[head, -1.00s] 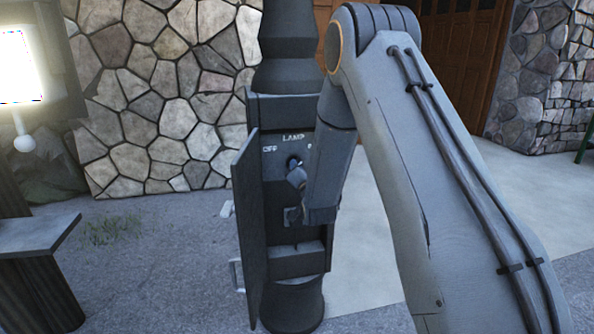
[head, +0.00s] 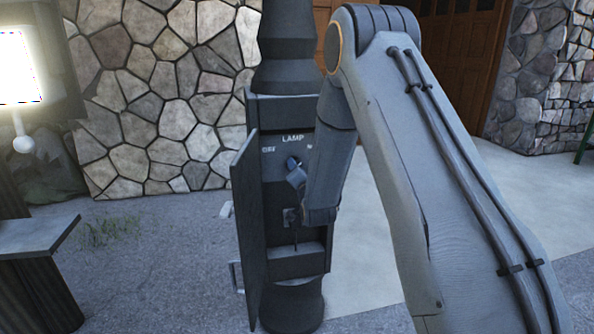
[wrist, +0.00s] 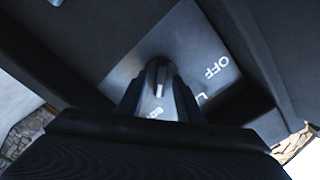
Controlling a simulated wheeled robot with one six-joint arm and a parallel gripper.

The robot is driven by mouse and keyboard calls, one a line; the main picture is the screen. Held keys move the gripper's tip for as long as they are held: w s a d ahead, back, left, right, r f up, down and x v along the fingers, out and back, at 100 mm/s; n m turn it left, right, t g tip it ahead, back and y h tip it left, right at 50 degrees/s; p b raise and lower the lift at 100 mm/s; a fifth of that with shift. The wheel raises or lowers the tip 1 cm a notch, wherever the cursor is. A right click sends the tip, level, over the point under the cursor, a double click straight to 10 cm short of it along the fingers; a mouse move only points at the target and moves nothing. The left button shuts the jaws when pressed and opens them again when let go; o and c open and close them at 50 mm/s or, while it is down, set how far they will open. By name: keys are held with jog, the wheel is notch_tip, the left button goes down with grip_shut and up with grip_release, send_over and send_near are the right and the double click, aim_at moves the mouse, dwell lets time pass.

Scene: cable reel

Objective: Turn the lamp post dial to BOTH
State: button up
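The lamp post (head: 290,75) stands in the middle of the head view. Its box has a panel marked LAMP, with OFF on the left and a label on the right mostly hidden by my arm. The dark dial (head: 293,162) sits below LAMP. In the wrist view the dial (wrist: 158,72) has a pale pointer stripe; which end points cannot be told. My gripper (head: 298,178) reaches it from below right. In the wrist view my gripper's fingers (wrist: 160,95) lie on both sides of the dial and appear closed on it. A partly covered label shows between them.
The box's door (head: 245,230) hangs open on the left. A bright lit panel (head: 18,65) and a bench-like ledge (head: 35,236) are at the far left. A stone wall (head: 160,100) stands behind. Paved ground lies around the post.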

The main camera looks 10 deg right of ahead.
jog(key=s, duration=0.8)
